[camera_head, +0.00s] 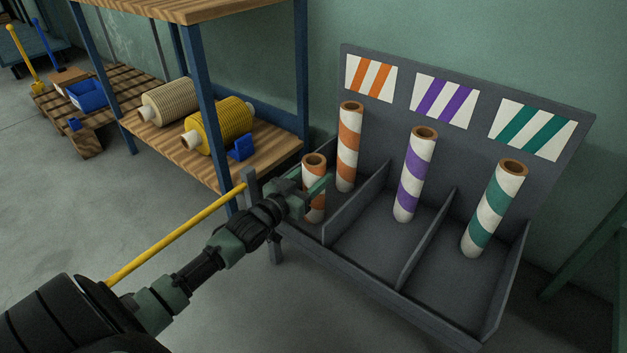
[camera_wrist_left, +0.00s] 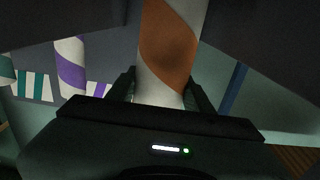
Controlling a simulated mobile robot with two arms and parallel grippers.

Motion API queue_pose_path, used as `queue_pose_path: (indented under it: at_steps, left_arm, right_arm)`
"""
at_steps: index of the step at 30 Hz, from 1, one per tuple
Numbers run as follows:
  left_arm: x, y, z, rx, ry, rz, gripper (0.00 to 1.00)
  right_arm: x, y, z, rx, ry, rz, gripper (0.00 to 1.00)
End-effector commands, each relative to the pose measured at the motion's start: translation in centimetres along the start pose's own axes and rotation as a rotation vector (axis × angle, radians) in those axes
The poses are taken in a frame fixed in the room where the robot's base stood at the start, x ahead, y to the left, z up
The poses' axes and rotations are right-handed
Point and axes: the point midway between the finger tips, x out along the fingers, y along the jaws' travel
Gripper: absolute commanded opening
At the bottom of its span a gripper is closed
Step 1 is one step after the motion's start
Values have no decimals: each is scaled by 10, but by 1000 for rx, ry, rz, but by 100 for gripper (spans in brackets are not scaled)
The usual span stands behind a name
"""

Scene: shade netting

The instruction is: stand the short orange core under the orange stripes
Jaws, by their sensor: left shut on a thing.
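The short orange core (camera_head: 314,208), white with orange spiral bands and a brown open top, is upright in the front of the left bay of the grey rack (camera_head: 365,288). This bay lies under the orange-striped sign (camera_head: 370,77). My left gripper (camera_head: 318,187) is shut on the core at its side. In the left wrist view the core (camera_wrist_left: 168,45) stands between the two fingers (camera_wrist_left: 165,95). I cannot tell whether its base touches the bay floor. A taller orange core (camera_head: 348,150) stands behind it in the same bay. My right gripper is not in view.
A purple core (camera_head: 414,178) stands in the middle bay under the purple-striped sign (camera_head: 443,101), and a green core (camera_head: 494,211) in the right bay under the green-striped sign (camera_head: 532,130). Low dividers separate the bays. A shelf (camera_head: 170,142) with yellow and beige rolls stands left.

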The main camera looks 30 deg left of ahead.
Motion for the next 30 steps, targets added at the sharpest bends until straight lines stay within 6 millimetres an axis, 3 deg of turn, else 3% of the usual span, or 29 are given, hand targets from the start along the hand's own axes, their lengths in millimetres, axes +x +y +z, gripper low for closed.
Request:
queue_pose_path:
  at_steps: [7, 8, 10, 22, 26, 30]
  left_arm:
    - [0, 0, 0, 0, 1, 0, 0]
    - [0, 0, 1, 0, -1, 0, 54]
    - [0, 0, 1, 0, -1, 0, 73]
    - [-3, 0, -2, -1, -2, 0, 73]
    - [-22, 0, -3, -1, -6, 0, 73]
    - [-53, 0, -5, -1, -7, 0, 73]
  right_arm:
    - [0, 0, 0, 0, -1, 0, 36]
    - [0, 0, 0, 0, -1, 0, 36]
    - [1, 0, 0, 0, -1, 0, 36]
    - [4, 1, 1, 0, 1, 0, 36]
    - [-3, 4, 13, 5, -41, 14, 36]
    - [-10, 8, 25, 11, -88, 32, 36]
